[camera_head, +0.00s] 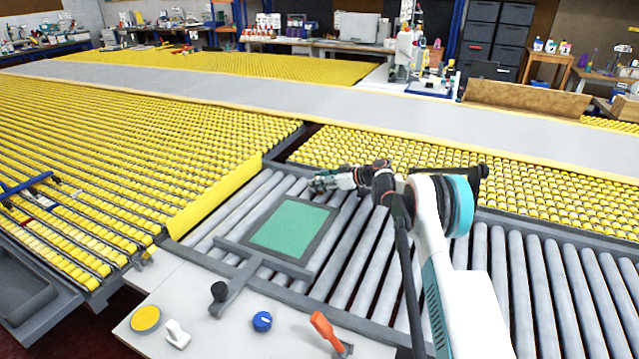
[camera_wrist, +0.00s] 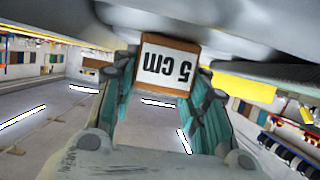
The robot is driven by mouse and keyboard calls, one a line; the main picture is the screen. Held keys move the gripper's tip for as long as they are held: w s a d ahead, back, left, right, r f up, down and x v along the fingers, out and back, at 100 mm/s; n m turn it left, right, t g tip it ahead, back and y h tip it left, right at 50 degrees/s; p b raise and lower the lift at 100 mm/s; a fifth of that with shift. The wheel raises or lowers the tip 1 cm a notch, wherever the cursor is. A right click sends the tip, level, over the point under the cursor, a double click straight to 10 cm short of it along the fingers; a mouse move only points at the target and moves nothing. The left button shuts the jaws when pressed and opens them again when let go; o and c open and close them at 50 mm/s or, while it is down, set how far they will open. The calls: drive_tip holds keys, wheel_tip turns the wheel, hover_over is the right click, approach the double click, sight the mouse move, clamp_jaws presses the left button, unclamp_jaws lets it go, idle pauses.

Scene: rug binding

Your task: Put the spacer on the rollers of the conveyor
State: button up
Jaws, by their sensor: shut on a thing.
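The spacer (camera_wrist: 167,66) is a small block with a brown edge and a white face marked "5 cm", which reads upside down in the wrist view. My gripper (camera_wrist: 165,80) is shut on it, with a teal finger on each side. In the head view my gripper (camera_head: 326,182) is low over the far part of the conveyor's grey rollers (camera_head: 512,290), just beyond the green plate. I cannot make out the spacer there. Grey rollers also show close above the spacer in the wrist view; whether it touches them I cannot tell.
A green plate in a dark frame (camera_head: 291,228) lies over the rollers. Yellow roller beds (camera_head: 110,150) lie beyond.

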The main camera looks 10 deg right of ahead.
drive_tip(key=o, duration=1.1)
drive_tip(key=shift+f, duration=0.1)
drive_tip(key=shift+c, duration=0.2)
